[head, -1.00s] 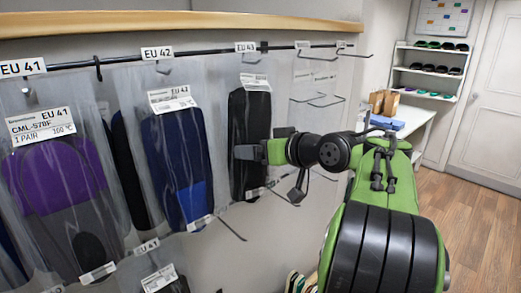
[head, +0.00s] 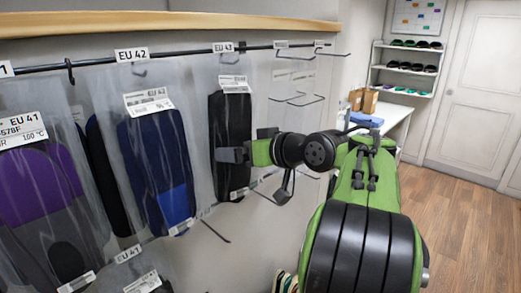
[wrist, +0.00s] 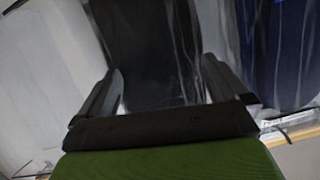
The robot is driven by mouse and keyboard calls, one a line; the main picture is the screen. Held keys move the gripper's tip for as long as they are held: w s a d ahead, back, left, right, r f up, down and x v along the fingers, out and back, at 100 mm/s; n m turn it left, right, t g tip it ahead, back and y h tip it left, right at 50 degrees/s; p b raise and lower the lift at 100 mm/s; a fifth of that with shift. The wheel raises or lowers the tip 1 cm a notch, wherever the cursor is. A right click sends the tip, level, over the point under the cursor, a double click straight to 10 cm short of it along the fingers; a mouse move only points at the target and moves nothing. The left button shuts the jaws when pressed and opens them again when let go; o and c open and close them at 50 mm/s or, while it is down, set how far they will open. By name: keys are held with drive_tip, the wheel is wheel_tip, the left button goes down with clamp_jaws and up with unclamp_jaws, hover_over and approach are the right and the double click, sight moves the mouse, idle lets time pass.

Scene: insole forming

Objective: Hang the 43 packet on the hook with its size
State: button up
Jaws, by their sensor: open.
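The packet with black insoles (head: 230,125) hangs upright in clear film on the rail, under the tag EU 43 (head: 223,47). Its white label (head: 234,84) is too small to read. My gripper (head: 243,146) is at the lower half of this packet, with one finger in front of the film. In the wrist view my gripper (wrist: 161,82) is open, its fingers spread to either side of the black insoles (wrist: 150,50). Whether the fingers touch the film cannot be told. The hook's tip behind the packet's top is hidden.
The EU 42 packet with blue insoles (head: 160,160) hangs close on the left, and the EU 41 packet (head: 40,190) beyond it. Empty wire hooks (head: 300,98) stick out to the right. A lower hook (head: 215,232) juts out below. Floor (head: 465,215) is clear at right.

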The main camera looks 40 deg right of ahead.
drive_tip(key=a+p+v, duration=0.1)
drive_tip(key=p+v, duration=1.3)
drive_tip(key=shift+s+d+p, duration=0.4)
drive_tip(key=shift+d, duration=0.05)
drive_tip(key=shift+w+r, duration=0.1)
